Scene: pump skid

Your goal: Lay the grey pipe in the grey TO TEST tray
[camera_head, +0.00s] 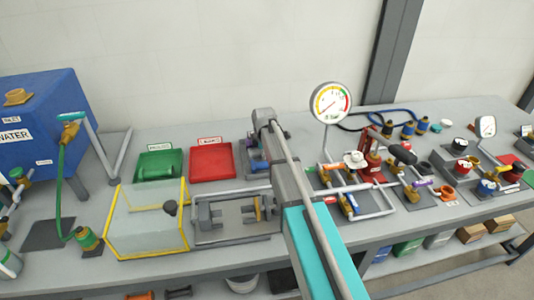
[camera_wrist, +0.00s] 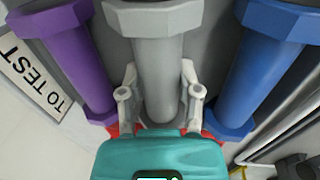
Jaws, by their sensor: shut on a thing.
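The grey pipe (camera_wrist: 155,50) lies between my gripper's two fingers in the wrist view, and my gripper (camera_wrist: 160,85) is shut on it. A purple pipe (camera_wrist: 72,52) is on its left and a blue pipe (camera_wrist: 262,65) on its right, roughly parallel and apart from it. A grey tray surface (camera_wrist: 215,42) shows beneath them, with a white TO TEST label (camera_wrist: 38,78) at the left. Whether the grey pipe touches the tray, I cannot tell. In the head view my arm hides the grey pipe and most of the tray; the blue pipe (camera_head: 258,167) shows partly.
A red tray (camera_head: 212,161) and a green tray (camera_head: 159,165) stand left of my arm. A yellow-edged clear box (camera_head: 146,222) and a grey fixture (camera_head: 228,217) are nearer the front. A pressure gauge (camera_head: 330,102) and pipework stand at the right.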

